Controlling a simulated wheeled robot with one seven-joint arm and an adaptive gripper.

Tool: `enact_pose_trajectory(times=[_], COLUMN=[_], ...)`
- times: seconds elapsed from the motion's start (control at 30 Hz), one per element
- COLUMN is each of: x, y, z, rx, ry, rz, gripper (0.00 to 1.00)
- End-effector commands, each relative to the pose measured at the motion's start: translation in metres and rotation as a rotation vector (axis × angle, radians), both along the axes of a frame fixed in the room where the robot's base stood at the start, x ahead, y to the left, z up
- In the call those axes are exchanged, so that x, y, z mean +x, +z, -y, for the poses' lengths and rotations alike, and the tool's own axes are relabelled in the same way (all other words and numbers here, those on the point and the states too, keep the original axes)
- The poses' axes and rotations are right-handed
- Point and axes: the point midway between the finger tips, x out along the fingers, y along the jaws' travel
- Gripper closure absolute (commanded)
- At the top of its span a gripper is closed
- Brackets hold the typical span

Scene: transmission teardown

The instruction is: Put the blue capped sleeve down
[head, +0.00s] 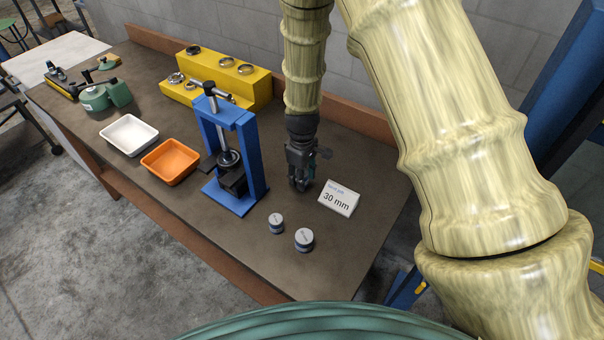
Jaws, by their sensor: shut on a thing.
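My gripper (300,182) points down over the right part of the workbench, just left of the white "30 mm" card. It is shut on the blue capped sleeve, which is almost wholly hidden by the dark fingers. I cannot make out its cap or whether its base touches the bench. Two short grey-topped cylinders stand on the bench nearer to me, a smaller one (276,223) and a larger one (304,240).
A blue press (249,160) stands close left of my gripper. An orange tray (170,162), a white tray (129,135) and a yellow stepped stand (257,88) with rings lie further left. The "30 mm" card (338,198) is close right. Bare bench lies at the front right.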

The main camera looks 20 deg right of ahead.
Motion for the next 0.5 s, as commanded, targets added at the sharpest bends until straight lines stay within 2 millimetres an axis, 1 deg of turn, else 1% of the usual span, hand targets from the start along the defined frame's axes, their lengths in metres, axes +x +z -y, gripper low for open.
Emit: enact_pose_trajectory(times=[0.07, 0.1, 0.47, 0.5], x=[0.0016, 0.0019, 0.0015, 0.0013], y=[-0.0015, -0.0017, -0.0066, -0.0059], z=[0.0001, -0.0001, 0.0001, 0.0002], rx=[0.0, 0.0, 0.0, -0.001], ry=[0.0, 0.0, 0.0, 0.0], rz=[0.0, 0.0, 0.0, -0.001], gripper=[0.96, 1.0, 1.0, 0.55])
